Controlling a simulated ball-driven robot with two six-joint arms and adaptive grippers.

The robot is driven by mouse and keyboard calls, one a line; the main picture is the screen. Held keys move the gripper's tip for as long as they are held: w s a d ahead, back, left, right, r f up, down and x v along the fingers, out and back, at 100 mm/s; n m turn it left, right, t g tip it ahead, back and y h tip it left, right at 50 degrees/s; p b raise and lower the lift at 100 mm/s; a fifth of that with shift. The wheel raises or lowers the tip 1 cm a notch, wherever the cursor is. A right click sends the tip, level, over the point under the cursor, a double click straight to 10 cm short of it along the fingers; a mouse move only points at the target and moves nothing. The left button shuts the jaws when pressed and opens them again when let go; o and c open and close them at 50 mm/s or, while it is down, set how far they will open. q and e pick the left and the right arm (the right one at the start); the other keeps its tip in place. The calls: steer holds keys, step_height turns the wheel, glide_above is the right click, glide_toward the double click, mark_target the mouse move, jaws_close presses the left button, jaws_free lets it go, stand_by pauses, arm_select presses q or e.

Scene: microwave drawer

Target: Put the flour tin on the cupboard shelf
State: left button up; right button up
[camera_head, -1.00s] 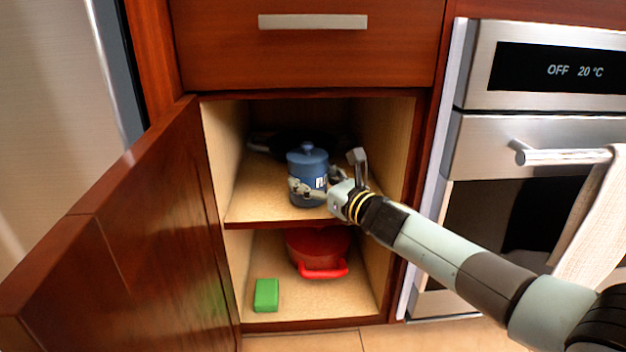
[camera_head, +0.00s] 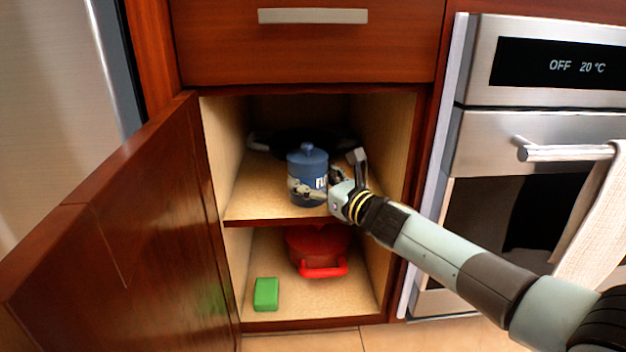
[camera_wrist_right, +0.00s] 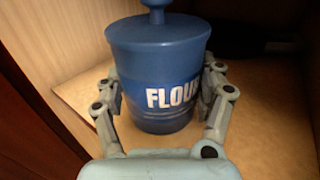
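The flour tin (camera_head: 308,163) is blue, lidded and upright, over the front part of the cupboard's upper shelf (camera_head: 255,197). Its base is at or very near the shelf; I cannot tell whether it bears on it. My right gripper (camera_head: 318,184) reaches in from the right with its fingers on either side of the tin. In the right wrist view the tin (camera_wrist_right: 155,75), lettered "FLOU", sits between the fingers (camera_wrist_right: 162,90), which appear to touch both its sides. My left gripper is not in view.
A dark pan (camera_head: 300,140) lies behind the tin on the upper shelf. The lower shelf holds a red pot (camera_head: 320,250) and a green block (camera_head: 266,294). The cupboard door (camera_head: 120,240) stands open at left. An oven with a towel (camera_head: 592,215) is at right.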

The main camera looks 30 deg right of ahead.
steer(key=o, duration=0.5)
steer(key=shift+s+d, duration=0.2)
steer(key=shift+s, duration=1.05)
steer(key=shift+s+d, duration=0.2)
steer(key=shift+s, duration=1.05)
steer(key=shift+s+d, duration=0.2)
steer(key=shift+s, duration=1.05)
